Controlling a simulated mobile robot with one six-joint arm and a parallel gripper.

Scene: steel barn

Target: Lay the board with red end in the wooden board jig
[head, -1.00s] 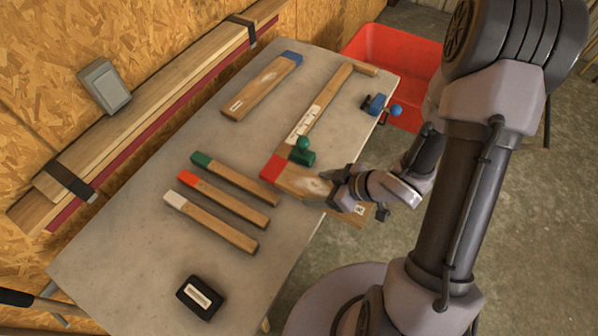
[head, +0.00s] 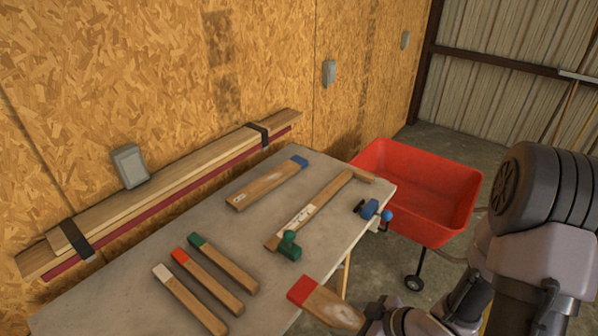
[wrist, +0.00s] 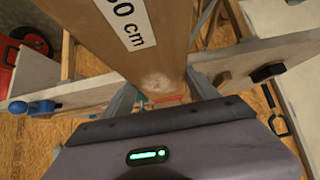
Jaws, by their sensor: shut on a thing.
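The board with red end (head: 334,308) is held in my gripper (head: 368,318) at the lower right of the head view. Its red end points up-left, close to the table's near edge. In the wrist view the same board (wrist: 165,50) runs up between the fingers of my gripper (wrist: 165,92), with a white "cm" label partly cut off. The wooden board jig (head: 318,207), a long labelled strip with a short stop at its far end, lies at the table's right side. A green clamp (head: 289,246) and a blue clamp (head: 370,210) sit by it. The board is apart from the jig.
On the table (head: 230,225) lie a blue-ended board (head: 265,185) and boards with green (head: 225,262), orange (head: 208,280) and white (head: 190,300) ends. A red cart (head: 425,195) stands beyond the right edge. Strapped timber (head: 170,205) lines the wall.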

